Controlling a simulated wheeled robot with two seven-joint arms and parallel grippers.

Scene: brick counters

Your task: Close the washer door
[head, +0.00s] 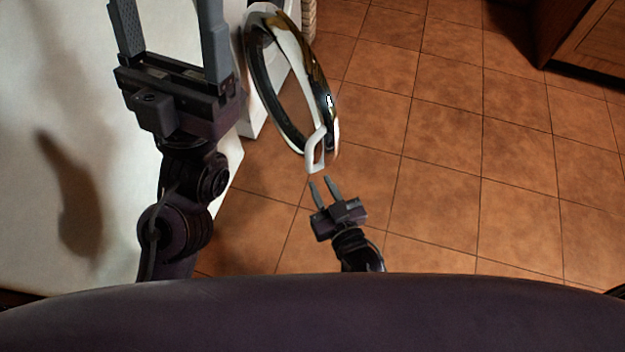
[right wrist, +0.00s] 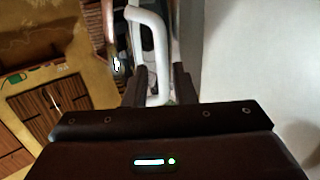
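My left gripper (head: 167,5) is open and empty, over the white counter.
A white counter top (head: 60,200) fills the left side, under my left arm. The tiled floor (head: 450,150) is clear to the right of the door. A wooden cabinet (head: 590,45) stands at the far right.

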